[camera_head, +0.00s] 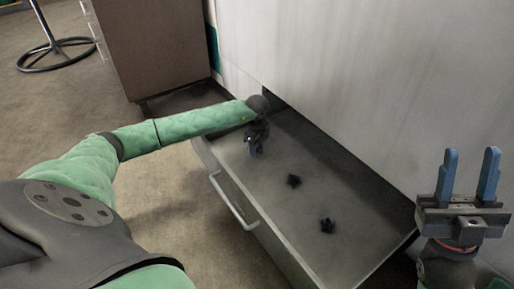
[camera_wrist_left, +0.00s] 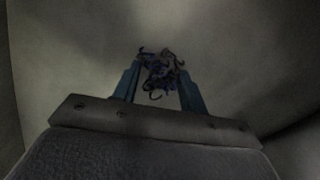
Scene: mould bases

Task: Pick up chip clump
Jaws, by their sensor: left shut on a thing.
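My left gripper (camera_head: 254,150) reaches down into the far left part of an open drawer. In the left wrist view its two blue fingers (camera_wrist_left: 158,85) are shut on a dark clump of curly metal chips (camera_wrist_left: 160,72). In the head view the held clump is hidden by the gripper.
The grey drawer (camera_head: 262,200) is pulled out, with a handle (camera_head: 234,202) on its front. A tall pale cabinet face (camera_head: 370,80) rises behind it. A brown cabinet (camera_head: 155,45) and a stool base (camera_head: 55,50) stand at the back left. Bare floor lies left of the drawer.

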